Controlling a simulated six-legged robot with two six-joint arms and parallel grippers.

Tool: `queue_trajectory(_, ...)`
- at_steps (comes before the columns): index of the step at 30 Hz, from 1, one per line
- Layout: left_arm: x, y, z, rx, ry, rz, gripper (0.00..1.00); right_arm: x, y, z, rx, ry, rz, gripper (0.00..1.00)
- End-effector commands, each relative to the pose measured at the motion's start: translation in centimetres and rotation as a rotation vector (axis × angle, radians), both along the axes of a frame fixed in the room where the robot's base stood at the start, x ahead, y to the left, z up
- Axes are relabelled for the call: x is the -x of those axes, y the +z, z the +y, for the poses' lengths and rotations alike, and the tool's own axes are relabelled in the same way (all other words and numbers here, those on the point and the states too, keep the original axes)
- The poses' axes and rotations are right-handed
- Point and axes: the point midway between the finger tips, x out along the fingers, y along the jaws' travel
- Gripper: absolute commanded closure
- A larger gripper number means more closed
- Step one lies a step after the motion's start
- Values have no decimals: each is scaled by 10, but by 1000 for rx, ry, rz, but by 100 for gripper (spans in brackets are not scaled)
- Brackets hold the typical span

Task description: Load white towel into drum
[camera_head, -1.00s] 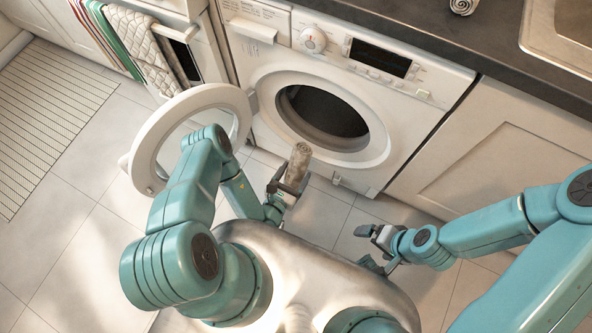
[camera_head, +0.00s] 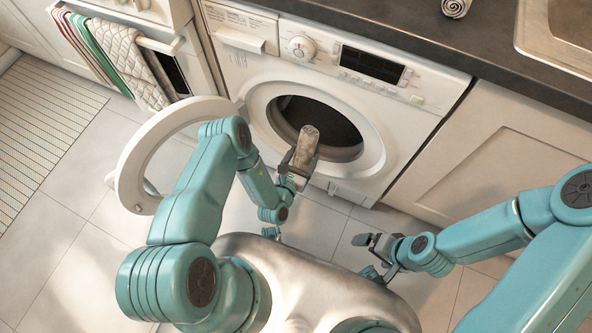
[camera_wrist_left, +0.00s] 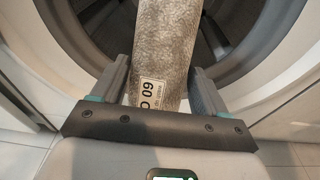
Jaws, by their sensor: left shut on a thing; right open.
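A rolled towel, pale greyish-beige (camera_head: 307,145), stands upright in my left gripper (camera_head: 298,170). In the left wrist view the towel (camera_wrist_left: 163,60) sits between the two fingers of the left gripper (camera_wrist_left: 158,88), with a printed label near its lower end. The gripper is shut on it. The towel is in front of the washer's round opening, and its top overlaps the dark drum (camera_head: 325,120) in the head view. The drum also shows behind it in the wrist view (camera_wrist_left: 228,25). The washer door (camera_head: 132,165) is swung open to the left. My right gripper (camera_head: 371,247) is open and empty, low at the right.
The washer (camera_head: 420,125) stands under a dark counter (camera_head: 480,45) with a sink (camera_head: 555,40). A rolled item (camera_head: 456,7) lies on the counter. Towels (camera_head: 130,60) hang at the left. A striped mat (camera_head: 45,125) lies on the floor.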

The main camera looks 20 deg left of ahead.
Motion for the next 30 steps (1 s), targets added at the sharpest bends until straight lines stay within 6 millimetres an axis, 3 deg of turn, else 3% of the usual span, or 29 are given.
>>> queue_trajectory(10,-61,-2,-2,-2,-1,-8,71,0,-29,0,0,0,0,0)
queue_trajectory(13,-77,-1,1,-1,1,-5,71,0,-20,0,0,0,0,0)
queue_trajectory(20,-113,-8,9,-1,1,-6,71,0,-19,0,0,0,0,0)
queue_trajectory(30,-167,-22,20,-1,0,-5,71,0,-37,0,0,0,0,0)
